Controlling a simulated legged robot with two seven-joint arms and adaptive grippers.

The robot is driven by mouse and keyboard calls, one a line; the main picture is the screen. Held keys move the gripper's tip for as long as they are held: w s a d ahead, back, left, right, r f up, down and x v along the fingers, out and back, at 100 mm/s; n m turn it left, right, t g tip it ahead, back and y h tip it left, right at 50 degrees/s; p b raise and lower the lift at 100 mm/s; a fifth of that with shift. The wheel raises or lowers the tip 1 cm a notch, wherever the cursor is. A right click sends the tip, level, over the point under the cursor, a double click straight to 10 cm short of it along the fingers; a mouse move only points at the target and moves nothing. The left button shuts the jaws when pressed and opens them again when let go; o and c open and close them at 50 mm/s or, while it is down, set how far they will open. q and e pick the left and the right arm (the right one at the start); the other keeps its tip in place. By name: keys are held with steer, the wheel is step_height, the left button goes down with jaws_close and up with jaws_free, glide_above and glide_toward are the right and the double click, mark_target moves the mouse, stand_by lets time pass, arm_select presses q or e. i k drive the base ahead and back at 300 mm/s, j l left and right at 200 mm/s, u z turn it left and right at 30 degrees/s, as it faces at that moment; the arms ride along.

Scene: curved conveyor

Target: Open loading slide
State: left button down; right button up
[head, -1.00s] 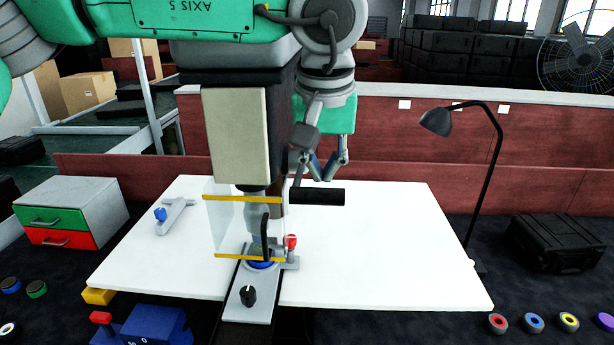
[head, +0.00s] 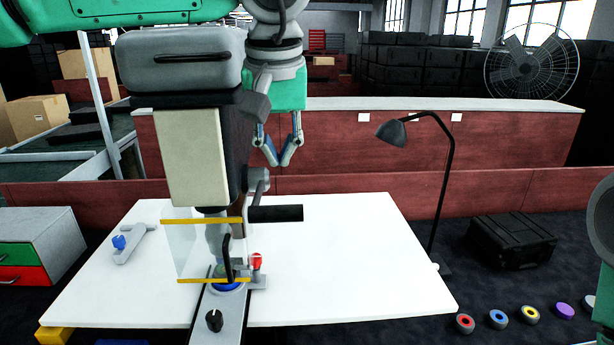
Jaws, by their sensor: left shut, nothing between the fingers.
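The machine (head: 190,155), with a beige front panel, stands on the white table. A clear guard with yellow bars (head: 202,221) and a black upright handle (head: 228,258) is at its front. A grey metal slide (head: 212,335) with a black knob (head: 214,320) runs from under the guard toward me. I take this to be the loading slide; a blue round part (head: 228,286) sits at its far end. My left gripper (head: 282,163) is shut and empty, pointing down behind and right of the machine, apart from the slide. My right gripper is outside the view.
A black lever (head: 275,213) sticks out to the machine's right. A red knob (head: 256,261) stands beside the guard. A grey fixture with a blue knob (head: 119,242) lies on the left. A desk lamp (head: 391,133) stands on the right. The table's right half (head: 360,270) is clear.

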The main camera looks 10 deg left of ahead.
mark_target(220, 320)
steer(key=k, duration=1)
